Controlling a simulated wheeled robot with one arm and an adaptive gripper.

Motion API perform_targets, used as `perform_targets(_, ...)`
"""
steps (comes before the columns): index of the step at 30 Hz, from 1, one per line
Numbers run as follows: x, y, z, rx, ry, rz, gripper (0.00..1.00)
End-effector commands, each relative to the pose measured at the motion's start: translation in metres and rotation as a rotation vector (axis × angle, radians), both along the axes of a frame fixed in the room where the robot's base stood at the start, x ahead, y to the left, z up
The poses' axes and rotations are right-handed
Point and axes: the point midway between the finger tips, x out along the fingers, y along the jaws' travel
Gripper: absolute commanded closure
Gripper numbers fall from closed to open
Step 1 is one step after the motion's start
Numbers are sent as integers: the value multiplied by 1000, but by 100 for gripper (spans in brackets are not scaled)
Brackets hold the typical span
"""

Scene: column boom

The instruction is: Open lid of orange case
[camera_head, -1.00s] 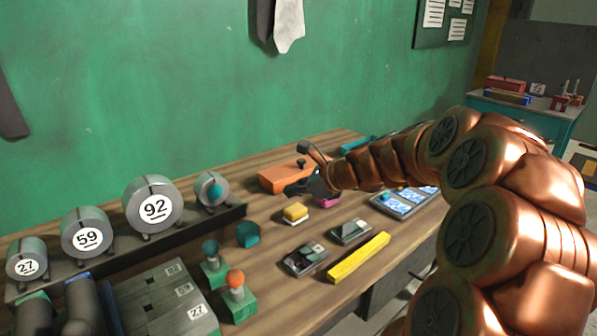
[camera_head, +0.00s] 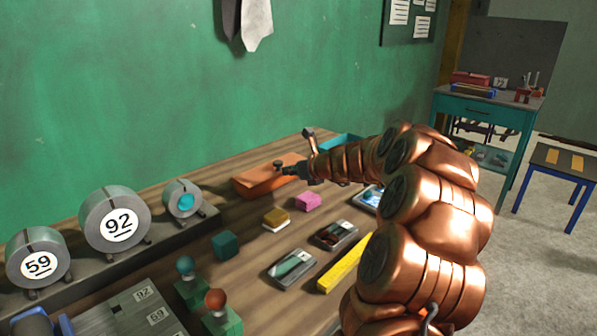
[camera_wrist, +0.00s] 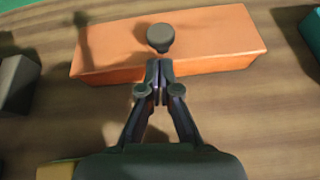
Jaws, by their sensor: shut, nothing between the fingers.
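The orange case (camera_head: 262,180) lies on the wooden bench near the green wall, and its lid looks down. A dark round knob (camera_wrist: 160,37) stands up from its top in the wrist view; it also shows in the head view (camera_head: 278,164). My gripper (camera_wrist: 160,64) is shut and empty. Its fingertips are just in front of the knob, over the near edge of the case. I cannot tell whether they touch the knob. In the head view my gripper (camera_head: 285,171) reaches in from the right, and my arm hides what lies behind it.
A pink block (camera_head: 308,201), a yellow-and-brown block (camera_head: 276,219) and a teal block (camera_head: 226,244) sit in front of the case. A teal tray (camera_head: 342,141) is behind my arm. A yellow bar (camera_head: 345,264) lies nearer. Numbered round weights stand on the left.

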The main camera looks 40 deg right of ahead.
Motion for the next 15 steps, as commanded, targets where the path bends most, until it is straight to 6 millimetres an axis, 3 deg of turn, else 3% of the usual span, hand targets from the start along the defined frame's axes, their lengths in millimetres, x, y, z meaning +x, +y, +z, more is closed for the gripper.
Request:
perform_targets(6, 13, 2, -6, -1, 0, 0, 100)
perform_targets(15, 15, 2, -7, -1, 1, -1, 100)
